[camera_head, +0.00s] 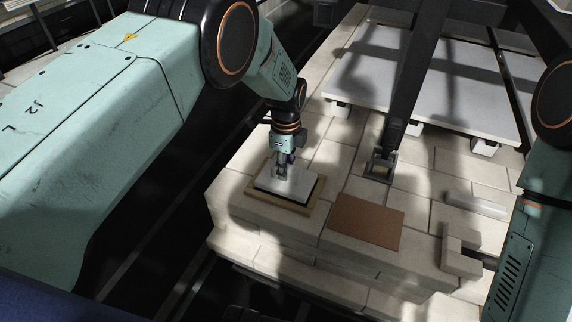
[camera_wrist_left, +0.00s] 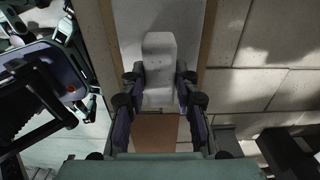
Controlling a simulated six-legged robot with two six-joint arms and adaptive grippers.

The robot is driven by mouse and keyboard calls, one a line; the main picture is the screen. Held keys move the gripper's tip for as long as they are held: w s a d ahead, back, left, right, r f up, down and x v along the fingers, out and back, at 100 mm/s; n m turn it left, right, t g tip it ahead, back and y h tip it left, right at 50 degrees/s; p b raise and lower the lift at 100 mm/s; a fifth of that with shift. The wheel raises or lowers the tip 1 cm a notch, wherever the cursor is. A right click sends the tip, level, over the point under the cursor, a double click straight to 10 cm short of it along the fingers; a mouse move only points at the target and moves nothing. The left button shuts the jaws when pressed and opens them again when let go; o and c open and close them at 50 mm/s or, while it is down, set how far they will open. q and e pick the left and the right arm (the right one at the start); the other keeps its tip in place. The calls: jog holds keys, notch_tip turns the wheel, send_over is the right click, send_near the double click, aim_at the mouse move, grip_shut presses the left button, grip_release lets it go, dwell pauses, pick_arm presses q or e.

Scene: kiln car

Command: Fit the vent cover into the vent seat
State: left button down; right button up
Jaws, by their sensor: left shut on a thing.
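The vent cover (camera_head: 291,187) is a pale grey plate with an upright block-shaped handle (camera_wrist_left: 159,60). My left gripper (camera_head: 284,165) is shut on that handle from above; its two fingers (camera_wrist_left: 160,82) flank the handle in the left wrist view. The vent seat (camera_head: 293,208) is a tan frame on the pale brick surface, directly under the cover. The cover lies over the frame, and a dark strip shows along its right side. I cannot tell whether the cover rests in the seat or hovers slightly above it. My right gripper is outside the views.
A reddish-brown slab (camera_head: 366,221) lies to the right of the seat. A dark post ends in a square foot (camera_head: 380,167) behind it. A large grey plate (camera_head: 425,85) stands on short supports at the back. Small pale blocks (camera_head: 460,258) stand at right.

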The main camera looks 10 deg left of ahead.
pick_arm(q)
jog(key=shift+f+b, duration=0.4)
jog(key=shift+f, duration=0.3)
dwell(0.3)
jog(key=c, duration=0.9)
grip_release()
jog(key=shift+c, duration=0.2)
jog(key=shift+r, duration=0.2)
jog(key=shift+r+p, duration=3.55)
jog(key=shift+r, duration=0.3)
